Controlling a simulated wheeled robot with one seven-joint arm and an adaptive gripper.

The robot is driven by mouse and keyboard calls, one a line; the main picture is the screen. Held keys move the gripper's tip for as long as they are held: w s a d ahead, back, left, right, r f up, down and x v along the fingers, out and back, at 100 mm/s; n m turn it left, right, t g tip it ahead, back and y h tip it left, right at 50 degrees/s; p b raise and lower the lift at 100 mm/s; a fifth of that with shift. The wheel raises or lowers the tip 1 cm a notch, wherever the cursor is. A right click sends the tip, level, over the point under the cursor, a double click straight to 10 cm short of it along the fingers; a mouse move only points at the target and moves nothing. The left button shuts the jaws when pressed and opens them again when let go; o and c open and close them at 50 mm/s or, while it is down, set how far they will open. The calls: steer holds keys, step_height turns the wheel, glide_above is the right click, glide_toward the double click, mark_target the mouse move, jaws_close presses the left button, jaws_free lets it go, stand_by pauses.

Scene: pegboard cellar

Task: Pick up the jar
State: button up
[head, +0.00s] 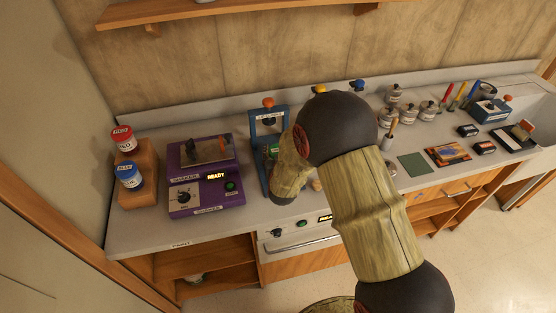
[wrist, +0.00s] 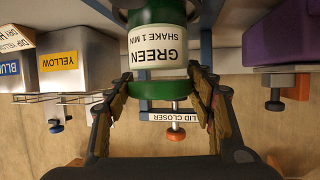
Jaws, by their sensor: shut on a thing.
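In the head view a small green part of the jar (head: 272,150) shows at the blue lid closer (head: 268,113); my arm hides most of the gripper there. The lid closer's label and screw show right behind the jar in the wrist view. I cannot tell whether the jar touches its base.
A wooden stand (head: 148,190) with red (head: 123,140) and blue (head: 130,175) jars is farther left. A yellow-labelled dip tank (wrist: 70,65) shows in the wrist view. Small pots and tools crowd the right counter.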

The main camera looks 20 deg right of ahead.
steer(key=c, duration=0.5)
steer(key=shift+c, duration=0.2)
steer(key=shift+r, duration=0.15)
